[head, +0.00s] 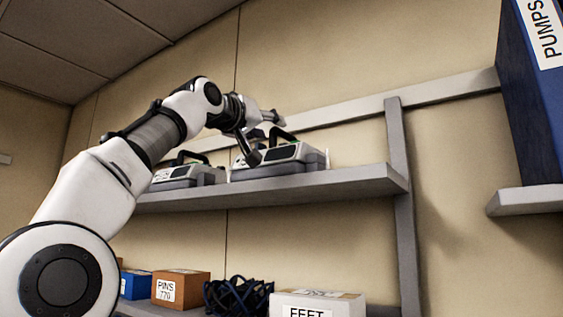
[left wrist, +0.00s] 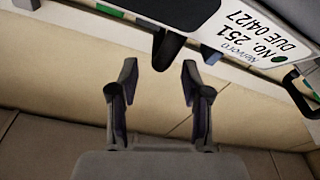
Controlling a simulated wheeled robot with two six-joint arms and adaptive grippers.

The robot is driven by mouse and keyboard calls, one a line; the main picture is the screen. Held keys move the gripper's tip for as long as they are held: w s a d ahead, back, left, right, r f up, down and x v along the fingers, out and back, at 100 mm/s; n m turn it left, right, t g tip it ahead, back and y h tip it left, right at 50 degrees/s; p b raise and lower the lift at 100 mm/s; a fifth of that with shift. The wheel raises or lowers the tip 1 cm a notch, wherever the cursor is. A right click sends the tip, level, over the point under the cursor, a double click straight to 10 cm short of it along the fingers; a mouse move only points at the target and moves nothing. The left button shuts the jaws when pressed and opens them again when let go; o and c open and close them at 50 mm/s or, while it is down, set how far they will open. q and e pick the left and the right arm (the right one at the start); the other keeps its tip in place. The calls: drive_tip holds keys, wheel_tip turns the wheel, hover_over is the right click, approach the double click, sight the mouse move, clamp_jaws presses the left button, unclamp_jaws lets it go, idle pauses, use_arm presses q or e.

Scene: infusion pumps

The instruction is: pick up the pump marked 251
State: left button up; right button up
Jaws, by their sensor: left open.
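The pump marked 251 shows in the left wrist view (left wrist: 250,30), with its white label "No. 251, DUE 04/27" at the top right. A dark handle part (left wrist: 170,45) of it hangs just beyond my fingertips. In the head view my left gripper (head: 266,138) is at the right-hand pump (head: 285,155), a grey and white unit with a black handle; its number cannot be read there. My left gripper is open and empty in the left wrist view (left wrist: 158,72), with nothing between its fingers. My right gripper is not in view.
Another pump (head: 185,175) stands to the left on the same grey shelf (head: 340,182). Below are a blue box, an orange PINS box (head: 180,288), a dark mesh basket (head: 238,297) and a white FEET box (head: 318,303). A blue PUMPS bin (head: 535,110) stands on a shelf at right.

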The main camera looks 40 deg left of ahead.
sight(283, 135)
use_arm(q)
drive_tip(key=p+x, duration=0.2)
drive_tip(key=x, duration=0.1)
drive_tip(key=p+x, duration=0.2)
drive_tip(key=x, duration=0.1)
drive_tip(key=shift+d+f, duration=0.15)
drive_tip(key=shift+f, duration=0.1)
drive_tip(key=shift+w+f, duration=0.2)
drive_tip(key=shift+w, duration=0.05)
drive_tip(key=shift+s, duration=0.45)
drive_tip(key=shift+s+r, duration=0.15)
drive_tip(key=shift+s, duration=0.1)
clamp_jaws()
drive_tip(key=shift+w, duration=0.25)
